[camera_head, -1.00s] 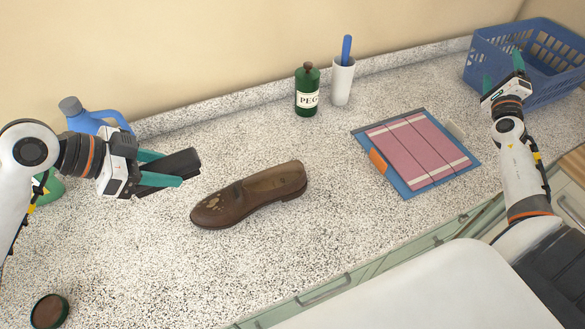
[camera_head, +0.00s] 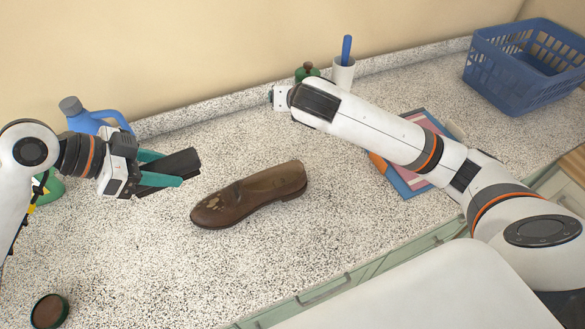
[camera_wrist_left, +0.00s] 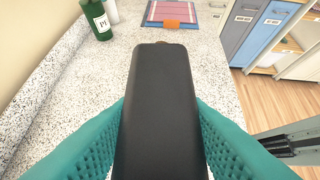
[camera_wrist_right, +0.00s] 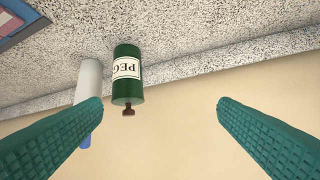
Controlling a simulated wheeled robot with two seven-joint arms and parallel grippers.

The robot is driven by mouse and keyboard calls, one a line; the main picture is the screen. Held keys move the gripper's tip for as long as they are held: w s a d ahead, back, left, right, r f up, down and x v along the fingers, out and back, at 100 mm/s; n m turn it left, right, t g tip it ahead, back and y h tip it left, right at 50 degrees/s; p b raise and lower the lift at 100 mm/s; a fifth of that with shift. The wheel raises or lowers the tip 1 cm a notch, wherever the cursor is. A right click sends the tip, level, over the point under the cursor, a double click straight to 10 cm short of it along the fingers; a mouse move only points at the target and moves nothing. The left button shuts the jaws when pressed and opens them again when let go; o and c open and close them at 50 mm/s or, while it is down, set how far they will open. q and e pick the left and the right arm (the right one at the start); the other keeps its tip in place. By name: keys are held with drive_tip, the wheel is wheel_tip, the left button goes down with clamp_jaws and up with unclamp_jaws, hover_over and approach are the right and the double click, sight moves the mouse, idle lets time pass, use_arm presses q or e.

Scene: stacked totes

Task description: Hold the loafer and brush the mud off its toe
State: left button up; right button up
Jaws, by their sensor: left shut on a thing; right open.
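The brown loafer (camera_head: 262,190) lies on its sole on the speckled counter, apart from both grippers. Its toe points left and carries pale mud patches (camera_head: 212,202). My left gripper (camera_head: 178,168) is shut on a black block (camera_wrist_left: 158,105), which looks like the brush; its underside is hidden. In the left wrist view the block hides nearly all of the loafer. My right gripper (camera_wrist_right: 160,103) is open and empty, near the green bottle (camera_wrist_right: 127,75); in the head view my own forearm hides its fingers.
A white cup (camera_head: 342,75) with a blue stick stands beside the green bottle at the back wall. A blue basket (camera_head: 490,62) is at the back right. My right arm partly covers a folding board (camera_head: 405,185). A blue jug (camera_head: 85,118) and round tin (camera_head: 48,311) are left.

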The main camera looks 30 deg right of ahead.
drive_tip(key=s+a+f+n+g+y, duration=0.1)
drive_tip(key=s+a+f+n+g, duration=0.1)
drive_tip(key=s+a+f+g, duration=0.3)
drive_tip(key=n+g, duration=0.1)
drive_tip(key=n, duration=0.1)
approach(291, 182)
drive_tip(key=w+f, duration=0.1)
drive_tip(key=w, duration=0.1)
drive_tip(key=x, duration=0.8)
drive_tip(key=s+x, duration=0.1)
drive_tip(key=x, duration=0.3)
drive_tip(key=shift+d+f, duration=0.2)
drive_tip(key=shift+d, duration=0.2)
drive_tip(key=c, duration=1)
